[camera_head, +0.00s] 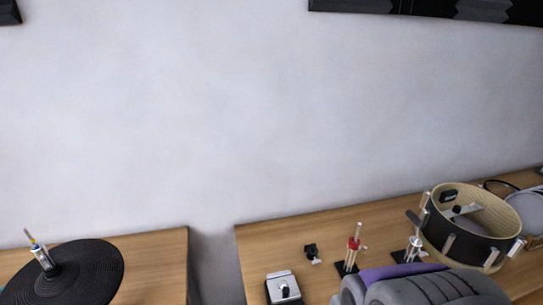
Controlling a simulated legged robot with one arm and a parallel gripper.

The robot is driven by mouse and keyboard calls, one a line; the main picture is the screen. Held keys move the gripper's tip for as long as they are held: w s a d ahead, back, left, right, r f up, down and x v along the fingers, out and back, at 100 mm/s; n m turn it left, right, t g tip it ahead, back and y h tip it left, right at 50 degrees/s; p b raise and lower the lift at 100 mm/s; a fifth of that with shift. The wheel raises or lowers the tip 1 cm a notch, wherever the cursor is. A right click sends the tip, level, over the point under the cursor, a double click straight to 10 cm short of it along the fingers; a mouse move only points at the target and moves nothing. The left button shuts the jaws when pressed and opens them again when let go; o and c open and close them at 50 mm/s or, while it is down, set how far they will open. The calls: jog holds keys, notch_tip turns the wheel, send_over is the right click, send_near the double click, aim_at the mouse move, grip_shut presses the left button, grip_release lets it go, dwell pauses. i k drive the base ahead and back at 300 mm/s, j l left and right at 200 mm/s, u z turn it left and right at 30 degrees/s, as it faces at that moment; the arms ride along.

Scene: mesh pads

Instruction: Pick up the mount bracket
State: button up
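A small black clamp-like piece (312,254) stands on the right-hand table, left of a rod with a red part. It may be the mount bracket, but it is too small to be sure. A silver block on a dark base (283,287) sits nearer the table's front left, partly cut off by the bottom edge. My gripper does not show in the head view.
On the right table are a red-topped rod (353,247), a drum shell (463,245), a purple item (400,271) and grey rounded shapes (430,289) at the bottom.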

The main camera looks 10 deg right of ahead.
aim_at(311, 250)
jog(key=z, duration=0.6)
jog(key=l+u, duration=0.7)
jog(key=u, duration=0.15)
jog(key=k+l+u, duration=0.15)
jog(key=l+u, duration=0.15)
jog(key=u, duration=0.15)
jog(key=k+l, duration=0.15)
jog(key=l, duration=0.25)
jog(key=k+l+u, duration=0.1)
jog(key=l, duration=0.3)
jog(key=k+l, duration=0.15)
jog(key=l, duration=0.2)
jog(key=i+l, duration=0.15)
jog(key=i+u, duration=0.05)
